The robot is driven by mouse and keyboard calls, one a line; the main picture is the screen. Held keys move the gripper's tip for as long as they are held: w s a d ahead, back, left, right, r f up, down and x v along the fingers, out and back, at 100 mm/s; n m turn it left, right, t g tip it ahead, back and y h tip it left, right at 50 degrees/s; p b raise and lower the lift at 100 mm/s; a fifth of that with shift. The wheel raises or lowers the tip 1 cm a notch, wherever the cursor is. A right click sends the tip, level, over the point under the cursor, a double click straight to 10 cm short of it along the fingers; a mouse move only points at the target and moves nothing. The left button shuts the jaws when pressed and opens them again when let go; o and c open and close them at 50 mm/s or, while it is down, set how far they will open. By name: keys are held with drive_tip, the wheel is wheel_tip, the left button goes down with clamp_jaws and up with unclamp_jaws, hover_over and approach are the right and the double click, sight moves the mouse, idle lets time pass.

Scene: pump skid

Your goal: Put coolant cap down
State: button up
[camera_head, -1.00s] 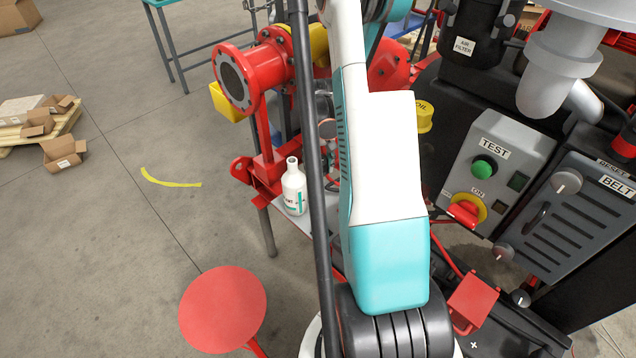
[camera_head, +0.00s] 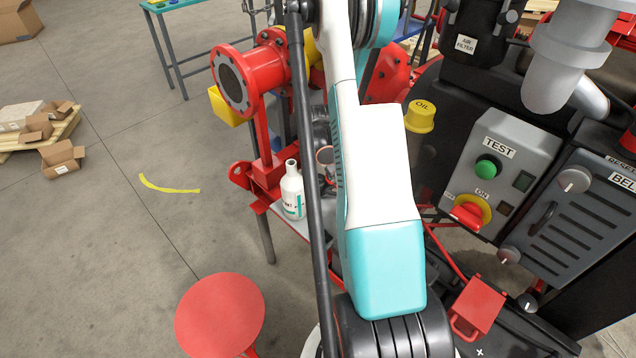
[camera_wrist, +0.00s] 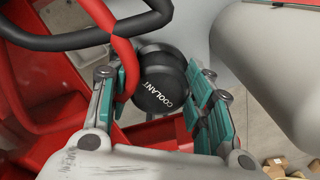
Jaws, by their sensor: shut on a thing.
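The coolant cap (camera_wrist: 165,92) is a round black cap with the white word COOLANT on its top. It shows in the wrist view between the two teal-padded fingers of my gripper (camera_wrist: 160,98). My gripper is shut on the cap. What lies directly under the cap is partly hidden by the cap and the fingers. In the head view my arm hides the gripper and the cap.
Red and black hoses (camera_wrist: 110,30) cross close by the left finger. A large grey cylinder (camera_wrist: 275,60) stands at the right. In the head view, a white bottle (camera_head: 292,195) stands on a shelf left of my arm, and a control box (camera_head: 500,165) is to the right.

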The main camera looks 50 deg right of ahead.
sight(318, 180)
drive_tip(key=o, duration=1.2)
drive_tip(key=shift+c, duration=0.2)
wheel_tip(318, 180, up, 12)
drive_tip(key=p, duration=0.4)
drive_tip(key=shift+p, duration=0.4)
drive_tip(key=shift+r, duration=0.1)
